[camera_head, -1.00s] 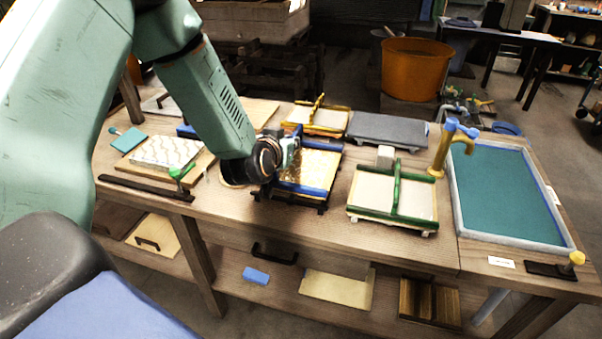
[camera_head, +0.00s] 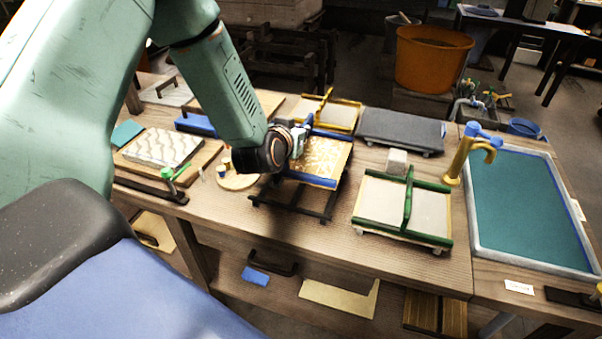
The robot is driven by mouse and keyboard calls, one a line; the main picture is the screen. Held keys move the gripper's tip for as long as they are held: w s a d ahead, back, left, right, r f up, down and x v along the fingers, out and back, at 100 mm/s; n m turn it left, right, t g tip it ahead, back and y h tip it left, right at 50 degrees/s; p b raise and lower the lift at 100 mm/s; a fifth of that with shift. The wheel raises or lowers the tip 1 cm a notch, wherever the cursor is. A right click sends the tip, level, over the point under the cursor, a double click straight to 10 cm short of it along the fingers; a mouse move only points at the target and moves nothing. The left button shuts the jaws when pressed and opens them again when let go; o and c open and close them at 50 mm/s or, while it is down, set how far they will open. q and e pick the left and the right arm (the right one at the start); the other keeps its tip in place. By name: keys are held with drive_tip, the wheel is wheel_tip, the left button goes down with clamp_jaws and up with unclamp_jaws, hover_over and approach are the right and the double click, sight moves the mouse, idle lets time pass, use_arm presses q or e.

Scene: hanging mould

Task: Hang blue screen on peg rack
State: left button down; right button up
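The blue screen (camera_head: 325,160), a blue-edged frame with a gold-patterned face, is at the middle of the bench. My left gripper (camera_head: 300,140) comes in from the left and is at the screen's upper left part. Its fingertips are partly hidden, but the screen moves with it, so it appears shut on the screen. The screen is above a dark stand (camera_head: 292,201), whose near part now shows bare. My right gripper is not in view. I cannot make out a peg rack.
A green-framed screen (camera_head: 433,209) lies to the right and a yellow-framed one (camera_head: 335,115) behind. A patterned block (camera_head: 163,148) lies at left.

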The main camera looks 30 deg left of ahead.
sight(305, 147)
use_arm(q)
drive_tip(key=f, duration=0.3)
drive_tip(key=f+b, duration=0.1)
drive_tip(key=f, duration=0.1)
drive_tip(key=shift+d, duration=0.35)
drive_tip(key=shift+a+f, duration=0.15)
drive_tip(key=shift+f, duration=0.25)
drive_tip(key=shift+s+f, duration=0.2)
drive_tip(key=shift+f, duration=0.85)
drive_tip(key=shift+s+f+b, duration=0.1)
drive_tip(key=shift+f+b, duration=0.2)
drive_tip(key=shift+f, duration=0.05)
drive_tip(key=shift+w+f, duration=0.15)
drive_tip(key=shift+w, duration=0.15)
drive_tip(key=shift+f, duration=0.15)
drive_tip(key=c, duration=1.8)
unclamp_jaws()
drive_tip(key=shift+c, duration=0.2)
drive_tip(key=o, duration=0.4)
drive_tip(key=shift+s+r, duration=0.2)
drive_tip(key=shift+s, duration=0.05)
drive_tip(key=shift+w+f, duration=0.15)
drive_tip(key=shift+w, duration=0.05)
